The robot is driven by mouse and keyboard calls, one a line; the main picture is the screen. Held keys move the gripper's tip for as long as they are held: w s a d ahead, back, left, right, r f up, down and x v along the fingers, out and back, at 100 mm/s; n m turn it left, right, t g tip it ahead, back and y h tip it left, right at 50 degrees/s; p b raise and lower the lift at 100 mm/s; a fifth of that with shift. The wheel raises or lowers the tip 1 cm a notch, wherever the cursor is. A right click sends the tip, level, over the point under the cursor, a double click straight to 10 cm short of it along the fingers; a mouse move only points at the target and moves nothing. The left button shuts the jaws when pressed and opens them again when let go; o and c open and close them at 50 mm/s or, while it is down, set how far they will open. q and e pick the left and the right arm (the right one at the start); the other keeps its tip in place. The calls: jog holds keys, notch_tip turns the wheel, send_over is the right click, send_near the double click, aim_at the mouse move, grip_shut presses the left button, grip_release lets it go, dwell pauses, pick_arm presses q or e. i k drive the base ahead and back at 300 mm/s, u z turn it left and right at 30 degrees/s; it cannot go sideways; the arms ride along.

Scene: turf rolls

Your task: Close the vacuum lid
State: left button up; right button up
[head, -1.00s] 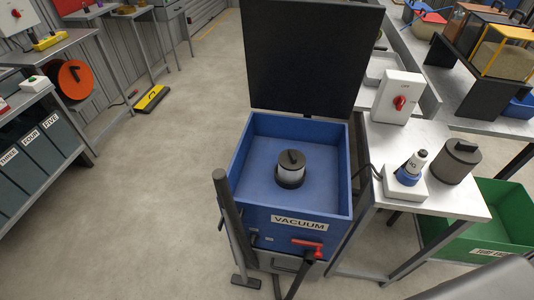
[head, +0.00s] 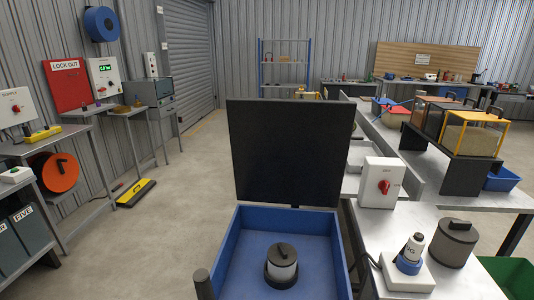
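The black vacuum lid (head: 290,150) stands open and upright at the back edge of the blue vacuum box (head: 233,262). Inside the box, a grey and black cylinder with a black handle (head: 282,262) rests on the blue floor. The box's front, with its label and red handle, is below the picture now. Neither of my grippers is in the head view.
A grey post (head: 203,286) rises at the box's front left corner. To the right, a metal table (head: 455,285) holds a white box with a red switch (head: 383,182), a blue-collared plug (head: 411,252) and a grey canister (head: 454,243). Open floor lies left.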

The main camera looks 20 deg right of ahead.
aim_at(291, 152)
jog(key=u, duration=1.6)
jog(key=i, duration=2.9)
jog(key=z, duration=2.9)
jog(key=i, duration=3.25)
jog(key=z, duration=0.5)
